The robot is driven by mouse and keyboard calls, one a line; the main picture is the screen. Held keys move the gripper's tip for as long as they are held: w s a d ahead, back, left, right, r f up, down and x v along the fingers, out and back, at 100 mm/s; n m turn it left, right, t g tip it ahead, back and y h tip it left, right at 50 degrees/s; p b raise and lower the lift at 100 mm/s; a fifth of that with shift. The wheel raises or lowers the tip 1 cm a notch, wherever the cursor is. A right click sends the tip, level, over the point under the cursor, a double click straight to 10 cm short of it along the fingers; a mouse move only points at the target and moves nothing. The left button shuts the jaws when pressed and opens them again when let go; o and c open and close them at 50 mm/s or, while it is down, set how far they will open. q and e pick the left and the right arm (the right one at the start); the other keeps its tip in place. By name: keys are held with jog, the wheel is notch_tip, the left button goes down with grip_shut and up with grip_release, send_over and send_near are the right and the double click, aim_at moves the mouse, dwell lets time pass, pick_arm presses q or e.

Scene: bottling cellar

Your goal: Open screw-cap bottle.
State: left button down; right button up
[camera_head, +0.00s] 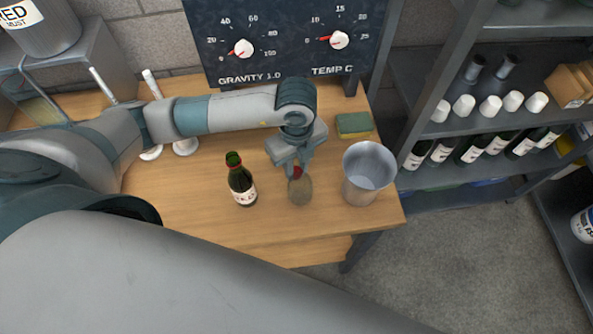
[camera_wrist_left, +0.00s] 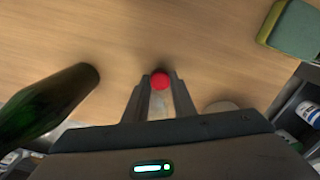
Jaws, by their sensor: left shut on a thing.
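A small clear, greyish bottle (camera_head: 300,192) with a red cap (camera_head: 297,172) appears to stand upright on the wooden table. My left gripper (camera_head: 294,170) reaches down from above to the top of this bottle. In the left wrist view the red cap (camera_wrist_left: 160,81) sits between the two fingertips, which are shut on it. The exact finger contact is small and partly hidden. My right gripper is not in view.
A dark green bottle (camera_head: 240,180) stands left of the clear one, and a metal bucket (camera_head: 367,170) stands right. A green-yellow sponge (camera_head: 353,125) lies behind. The gauge board (camera_head: 285,45) is at the back. The table's front left (camera_head: 190,210) is bare.

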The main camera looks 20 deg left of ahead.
pick_arm(q)
jog(key=shift+f, duration=0.7)
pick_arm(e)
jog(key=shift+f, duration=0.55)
pick_arm(q)
jog(key=shift+f+b, duration=0.15)
jog(key=shift+b, duration=0.2)
jog(key=c, duration=1.5)
grip_release()
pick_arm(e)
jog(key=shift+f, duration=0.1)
pick_arm(q)
notch_tip(320, 180, up, 12)
jog(key=p, duration=0.9)
jog(key=shift+r, duration=0.2)
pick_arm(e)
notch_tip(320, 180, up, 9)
pick_arm(q)
jog(key=shift+s+f, duration=0.1)
jog(key=shift+s, duration=0.05)
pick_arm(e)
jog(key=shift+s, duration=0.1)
